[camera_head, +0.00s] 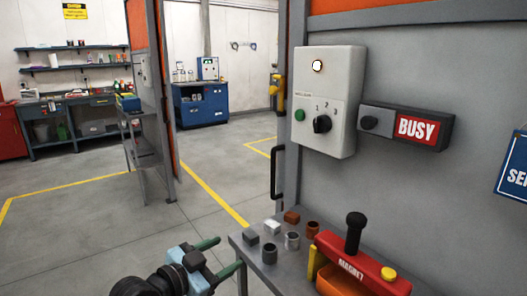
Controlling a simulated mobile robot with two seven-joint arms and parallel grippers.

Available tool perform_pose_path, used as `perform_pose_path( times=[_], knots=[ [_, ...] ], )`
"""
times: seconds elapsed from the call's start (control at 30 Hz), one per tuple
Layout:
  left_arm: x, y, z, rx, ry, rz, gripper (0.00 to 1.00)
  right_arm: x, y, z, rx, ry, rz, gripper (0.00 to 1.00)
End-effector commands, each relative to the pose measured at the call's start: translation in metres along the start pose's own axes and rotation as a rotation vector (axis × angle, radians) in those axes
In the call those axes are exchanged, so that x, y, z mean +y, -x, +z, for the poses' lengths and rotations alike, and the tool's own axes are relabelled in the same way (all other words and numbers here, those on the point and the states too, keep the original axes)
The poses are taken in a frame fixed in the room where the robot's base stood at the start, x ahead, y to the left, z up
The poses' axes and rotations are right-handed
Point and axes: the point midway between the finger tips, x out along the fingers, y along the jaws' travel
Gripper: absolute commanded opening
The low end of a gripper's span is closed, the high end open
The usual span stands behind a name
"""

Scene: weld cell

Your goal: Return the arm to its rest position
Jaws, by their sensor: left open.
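My left gripper (229,253) shows at the bottom, left of centre. Its two green fingers are apart and point toward the near corner of a grey table. Nothing shows between them. The black and pale-blue wrist of my left arm (160,281) comes in from the bottom edge. My right gripper is out of view.
The grey table (250,262) holds several small blocks and cups and a red unit with a black lever (354,232). A control box (328,100) with a dial and a BUSY sign (416,128) are on the grey wall. The floor at left is clear.

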Motion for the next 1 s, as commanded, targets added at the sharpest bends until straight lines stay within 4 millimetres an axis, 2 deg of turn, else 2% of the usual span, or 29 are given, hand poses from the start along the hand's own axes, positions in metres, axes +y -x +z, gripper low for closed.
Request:
perform_pose_path(
  times=[0.03, 0.2, 0.37, 0.5, 0.67, 0.8, 1.0],
  knots=[
    [0.011, 0.007, 0.019, -0.027, 0.042, -0.013, 0.61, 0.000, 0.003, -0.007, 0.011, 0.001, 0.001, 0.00],
    [0.044, 0.035, 0.083, -0.117, 0.163, -0.067, 0.61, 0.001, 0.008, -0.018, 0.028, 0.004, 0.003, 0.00],
    [0.081, 0.071, 0.136, -0.207, 0.262, -0.120, 0.61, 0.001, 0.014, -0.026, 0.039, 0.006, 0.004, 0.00],
    [0.115, 0.109, 0.176, -0.289, 0.338, -0.167, 0.61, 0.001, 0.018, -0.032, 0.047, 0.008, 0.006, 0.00],
    [0.156, 0.161, 0.214, -0.383, 0.414, -0.221, 0.61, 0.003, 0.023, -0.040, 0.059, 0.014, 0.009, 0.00],
    [0.193, 0.212, 0.239, -0.469, 0.467, -0.266, 0.61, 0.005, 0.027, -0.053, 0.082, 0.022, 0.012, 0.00],
    [0.242, 0.286, 0.261, -0.585, 0.520, -0.321, 0.61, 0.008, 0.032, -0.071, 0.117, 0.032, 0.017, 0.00]
  ],
)
